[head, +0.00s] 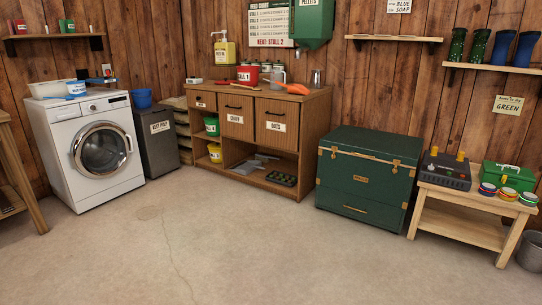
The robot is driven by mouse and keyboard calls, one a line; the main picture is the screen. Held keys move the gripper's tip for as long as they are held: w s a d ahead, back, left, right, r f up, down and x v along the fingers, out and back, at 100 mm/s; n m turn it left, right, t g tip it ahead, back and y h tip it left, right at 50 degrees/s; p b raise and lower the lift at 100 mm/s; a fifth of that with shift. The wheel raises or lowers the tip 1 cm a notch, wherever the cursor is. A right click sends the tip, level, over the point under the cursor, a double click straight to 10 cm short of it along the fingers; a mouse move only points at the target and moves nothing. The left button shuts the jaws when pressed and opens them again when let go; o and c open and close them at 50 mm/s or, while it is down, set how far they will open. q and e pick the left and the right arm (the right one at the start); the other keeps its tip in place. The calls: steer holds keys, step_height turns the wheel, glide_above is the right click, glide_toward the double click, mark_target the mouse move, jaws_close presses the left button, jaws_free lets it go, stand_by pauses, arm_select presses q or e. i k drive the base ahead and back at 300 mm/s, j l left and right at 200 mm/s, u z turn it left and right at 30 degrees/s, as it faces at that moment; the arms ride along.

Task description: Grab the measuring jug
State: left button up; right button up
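A small, pale grey, jug-like vessel (277,77), which looks like the measuring jug, stands on the top of the wooden feed cabinet (240,93). It is right of the red "STALL 1" bucket (244,75) and close to an orange item (297,89). A grey metal cup-like vessel (317,77) stands farther right at the back of the same top. Both are too small to make out any markings. Neither of my grippers is in view.
A washing machine (95,150) and a dark bin (157,140) stand left of the cabinet. A green trunk (366,180) and a low wooden bench (465,232) stand to the right. The concrete floor (220,250) in front is clear.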

mark_target(276, 73)
steer(key=i, duration=3.5)
steer(key=i+j+z, duration=0.1)
steer(key=i+z, duration=0.15)
steer(key=i, duration=0.3)
steer(key=i+j+z, duration=0.2)
steer(key=i, duration=0.35)
